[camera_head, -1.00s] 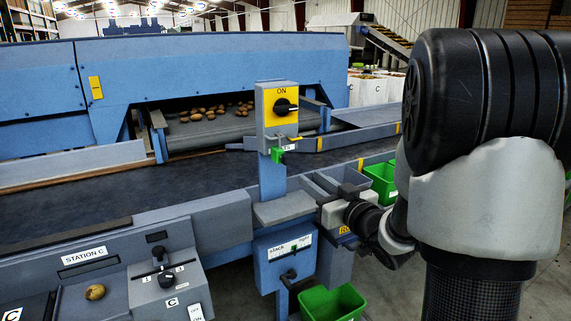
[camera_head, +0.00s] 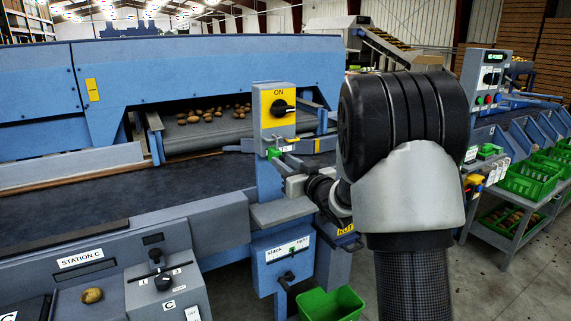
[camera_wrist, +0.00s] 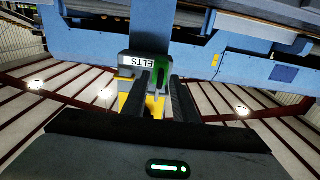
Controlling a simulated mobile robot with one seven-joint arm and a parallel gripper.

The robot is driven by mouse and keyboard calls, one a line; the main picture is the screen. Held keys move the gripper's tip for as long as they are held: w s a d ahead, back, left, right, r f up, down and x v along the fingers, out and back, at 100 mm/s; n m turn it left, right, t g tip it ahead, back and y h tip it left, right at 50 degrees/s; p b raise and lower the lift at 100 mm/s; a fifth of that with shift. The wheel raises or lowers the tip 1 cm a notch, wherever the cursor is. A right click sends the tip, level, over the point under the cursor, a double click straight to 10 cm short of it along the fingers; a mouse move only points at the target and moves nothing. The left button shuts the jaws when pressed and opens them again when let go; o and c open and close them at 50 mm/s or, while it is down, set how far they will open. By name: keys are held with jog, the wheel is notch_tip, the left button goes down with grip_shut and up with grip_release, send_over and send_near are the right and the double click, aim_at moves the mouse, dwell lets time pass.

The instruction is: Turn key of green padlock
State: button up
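The green padlock (camera_head: 272,153) hangs below the yellow-faced switch box (camera_head: 278,108) on the blue post. In the wrist view the padlock (camera_wrist: 158,73) shows between and beyond my fingers, next to a white tag reading "ELTS" (camera_wrist: 148,62). My gripper (camera_wrist: 160,88) is open, with a dark finger on each side and a gap between them. In the head view my gripper (camera_head: 280,163) is close to the padlock, coming from its lower right. The key is too small and dark to make out. Whether the fingers touch the padlock cannot be told.
The switch box has a black knob (camera_head: 279,107) under "ON". A grey ledge (camera_head: 283,211) juts from the post below the gripper. The dark conveyor belt (camera_head: 120,205) lies to the left. A green bin (camera_head: 330,303) stands on the floor below.

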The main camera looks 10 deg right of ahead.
grip_shut()
jog(key=shift+f+n+b, duration=0.15)
jog(key=shift+n+b, duration=0.15)
jog(key=shift+b, duration=0.3)
jog(key=n+b, duration=0.7)
jog(key=n, duration=1)
jog(key=shift+a+b, duration=0.15)
jog(key=shift+b, duration=0.15)
jog(key=shift+n, duration=0.3)
